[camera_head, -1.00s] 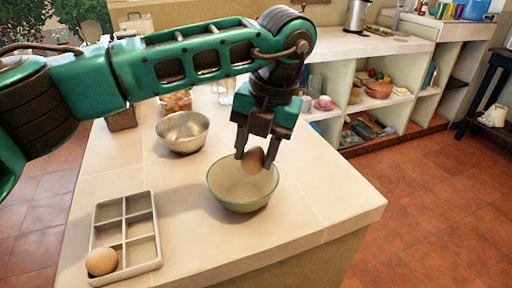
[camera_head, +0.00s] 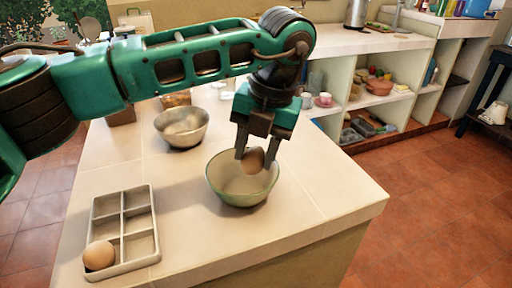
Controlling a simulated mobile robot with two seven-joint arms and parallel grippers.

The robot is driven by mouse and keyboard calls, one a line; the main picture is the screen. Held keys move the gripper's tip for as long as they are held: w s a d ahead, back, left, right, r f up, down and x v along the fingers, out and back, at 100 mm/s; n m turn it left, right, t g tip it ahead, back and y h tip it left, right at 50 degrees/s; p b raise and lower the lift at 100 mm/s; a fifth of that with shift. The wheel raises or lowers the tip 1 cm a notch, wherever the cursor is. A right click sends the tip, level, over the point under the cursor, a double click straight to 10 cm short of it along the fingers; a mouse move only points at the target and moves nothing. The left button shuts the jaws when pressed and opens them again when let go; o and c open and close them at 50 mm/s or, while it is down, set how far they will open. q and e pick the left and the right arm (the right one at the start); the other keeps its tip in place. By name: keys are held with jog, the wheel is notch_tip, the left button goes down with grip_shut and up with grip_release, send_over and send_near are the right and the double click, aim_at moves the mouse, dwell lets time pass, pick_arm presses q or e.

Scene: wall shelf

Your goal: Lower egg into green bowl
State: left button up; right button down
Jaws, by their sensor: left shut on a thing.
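My left gripper (camera_head: 256,157) points down over the green bowl (camera_head: 238,196), shut on a brown egg (camera_head: 253,161). The egg is between the fingertips, over the right back part of the bowl's opening. I cannot tell whether it is below the rim. The bowl stands upright on the pale counter and the part of its inside that shows is empty. A second egg (camera_head: 99,255) sits in the front left compartment of a grey tray (camera_head: 151,262). My right gripper is not in view.
A metal bowl (camera_head: 182,127) stands on the counter (camera_head: 285,232) behind and left of the green bowl. The counter between tray and green bowl is clear. Shelves (camera_head: 409,103) with dishes stand at the back right.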

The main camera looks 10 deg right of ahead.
aim_at(259, 155)
pick_arm(q)
jog(key=shift+d+b+x, duration=0.15)
jog(key=shift+b+x, duration=0.45)
jog(key=shift+x, duration=0.25)
jog(key=shift+d+b+x, duration=0.15)
jog(key=shift+b+x, duration=0.45)
jog(key=shift+x, duration=0.2)
dwell(0.6)
jog(key=shift+s+f, duration=0.1)
jog(key=o, duration=0.8)
jog(key=shift+c, duration=0.2)
